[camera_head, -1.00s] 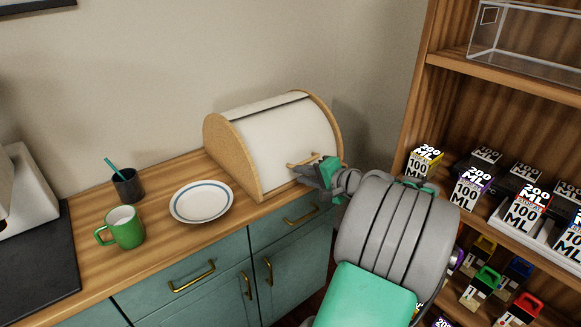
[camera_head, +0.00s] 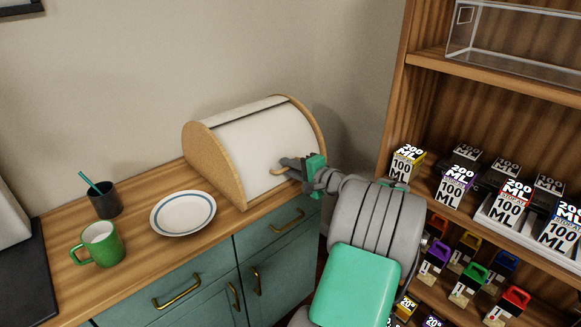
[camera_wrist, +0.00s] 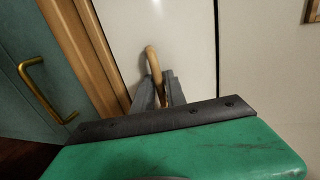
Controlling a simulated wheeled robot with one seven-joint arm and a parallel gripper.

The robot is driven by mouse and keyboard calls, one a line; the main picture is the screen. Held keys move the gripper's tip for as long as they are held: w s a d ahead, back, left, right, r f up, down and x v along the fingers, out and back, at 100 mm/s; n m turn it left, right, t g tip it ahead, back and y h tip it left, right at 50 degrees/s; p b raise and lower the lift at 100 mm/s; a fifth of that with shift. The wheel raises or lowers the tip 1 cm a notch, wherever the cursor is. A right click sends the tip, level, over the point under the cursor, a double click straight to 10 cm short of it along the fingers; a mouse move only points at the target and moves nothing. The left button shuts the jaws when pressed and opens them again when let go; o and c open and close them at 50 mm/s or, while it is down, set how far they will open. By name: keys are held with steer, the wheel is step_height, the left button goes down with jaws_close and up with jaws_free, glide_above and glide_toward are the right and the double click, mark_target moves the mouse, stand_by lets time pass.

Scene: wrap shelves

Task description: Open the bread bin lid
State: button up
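The bread bin (camera_head: 215,163) stands on the wooden counter against the wall. It has wooden end panels and a white curved lid (camera_head: 255,138), which is down. A wooden bar handle (camera_head: 278,171) is on the lower front of the lid. My gripper (camera_head: 285,163) is at this handle, reaching in from the right. In the wrist view, the handle (camera_wrist: 153,66) runs down between the two grey fingers (camera_wrist: 159,88), which sit close on either side of it.
A white plate (camera_head: 183,213), a green mug (camera_head: 101,244) and a dark cup (camera_head: 103,200) stand left of the bin. Teal cabinets with brass handles (camera_head: 176,291) lie below. A wooden shelf unit (camera_head: 398,95) with several boxes stands close on the right of my arm.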

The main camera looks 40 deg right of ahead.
jaws_close()
steer(key=shift+d, duration=0.15)
stand_by(1.0)
steer(key=shift+r, duration=0.1)
